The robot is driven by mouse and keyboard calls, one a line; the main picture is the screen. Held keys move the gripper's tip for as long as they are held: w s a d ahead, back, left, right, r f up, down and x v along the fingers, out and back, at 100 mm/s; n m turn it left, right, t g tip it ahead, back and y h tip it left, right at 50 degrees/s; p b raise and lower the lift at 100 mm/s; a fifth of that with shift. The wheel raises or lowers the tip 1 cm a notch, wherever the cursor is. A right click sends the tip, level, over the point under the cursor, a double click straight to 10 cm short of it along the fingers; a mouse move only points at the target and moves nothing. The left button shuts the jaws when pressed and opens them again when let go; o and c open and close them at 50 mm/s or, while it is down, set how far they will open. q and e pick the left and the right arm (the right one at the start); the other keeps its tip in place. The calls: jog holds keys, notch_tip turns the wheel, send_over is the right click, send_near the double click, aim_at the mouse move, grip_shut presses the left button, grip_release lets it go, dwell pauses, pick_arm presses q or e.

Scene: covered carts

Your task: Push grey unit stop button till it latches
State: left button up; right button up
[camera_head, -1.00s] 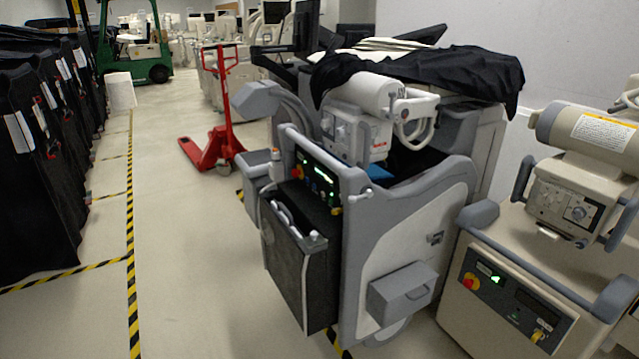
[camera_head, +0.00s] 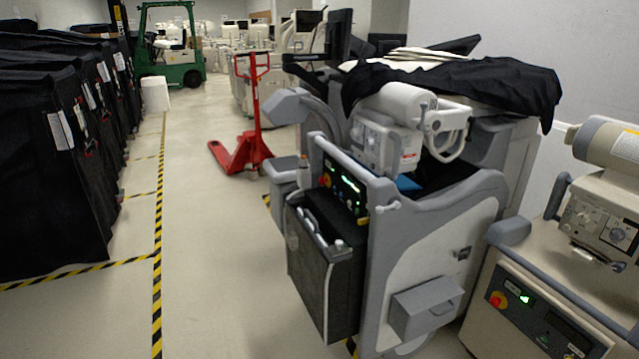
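The grey unit (camera_head: 425,235) stands right of the middle, a wheeled machine with a black cloth over its top. Its dark control panel (camera_head: 345,189) with green lit marks faces left. A small red stop button (camera_head: 326,180) sits at the panel's far end; whether it is latched is too small to tell. Neither of my grippers shows in the view.
A red pallet jack (camera_head: 243,150) stands behind the grey unit. Black covered carts (camera_head: 50,190) line the left side. A green forklift (camera_head: 180,60) is at the back. The floor (camera_head: 215,270) between carts and grey unit is clear, with yellow-black tape (camera_head: 158,250).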

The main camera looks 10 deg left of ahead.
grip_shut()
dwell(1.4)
